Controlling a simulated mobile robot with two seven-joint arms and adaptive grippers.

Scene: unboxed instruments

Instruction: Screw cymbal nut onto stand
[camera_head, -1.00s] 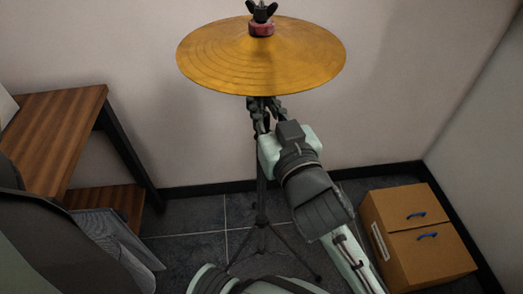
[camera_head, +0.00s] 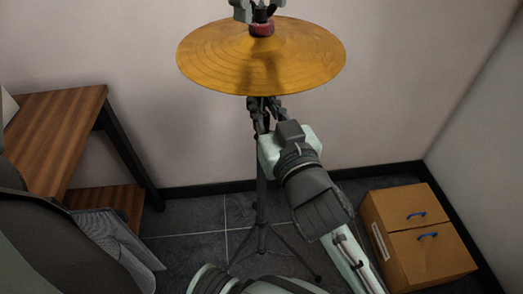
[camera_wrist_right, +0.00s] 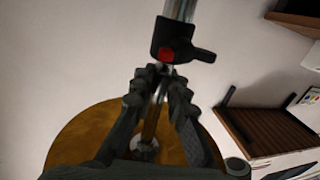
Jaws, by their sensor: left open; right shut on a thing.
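The gold cymbal (camera_head: 215,66) lies level on top of its stand (camera_head: 261,190). A red piece (camera_head: 262,29) sits on its centre, with the dark cymbal nut (camera_head: 262,14) above it. My left gripper (camera_head: 259,7) is open at the top edge of the head view, with a finger on either side of the nut; most of it is cut off. My right gripper (camera_head: 265,108) is below the cymbal. In the right wrist view its fingers (camera_wrist_right: 162,88) are shut on the stand's metal tube, with the cymbal's underside (camera_wrist_right: 75,132) behind.
A black clamp with a wing handle (camera_wrist_right: 180,42) is on the stand near my right fingers. A wooden desk (camera_head: 60,125) is at the left. A cardboard box (camera_head: 415,245) with blue handles is at the right. Walls are close behind and on the right.

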